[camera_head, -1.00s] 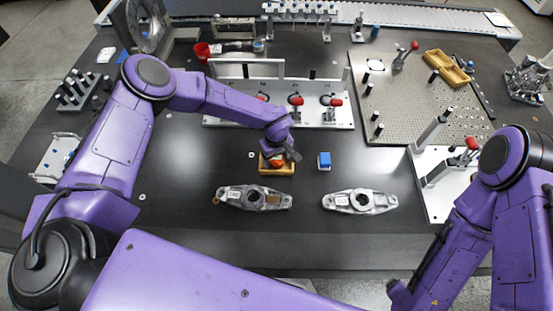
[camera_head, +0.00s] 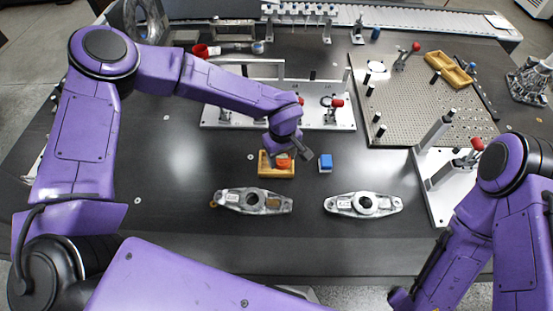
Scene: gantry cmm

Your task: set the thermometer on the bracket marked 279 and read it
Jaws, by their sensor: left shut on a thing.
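Two grey metal brackets lie on the dark table: a left bracket (camera_head: 240,200) and a right bracket (camera_head: 352,204). Each has a round hole and a small pale label, too small for me to read. A small red-orange thing (camera_head: 284,162), apparently the thermometer, shows at a yellow tray (camera_head: 263,169) behind the left bracket. My left gripper (camera_head: 293,158) is at the tray's right side, shut on this red-orange thing; its fingers partly hide it. I cannot tell whether it is clear of the tray. My right arm is at the lower right; its gripper does not show.
Behind is a metal fixture plate (camera_head: 343,116) with red-handled clamps, partly hidden by my left arm. A perforated plate (camera_head: 405,110) and a clamp stand (camera_head: 437,195) are at the right. The table's front strip is clear.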

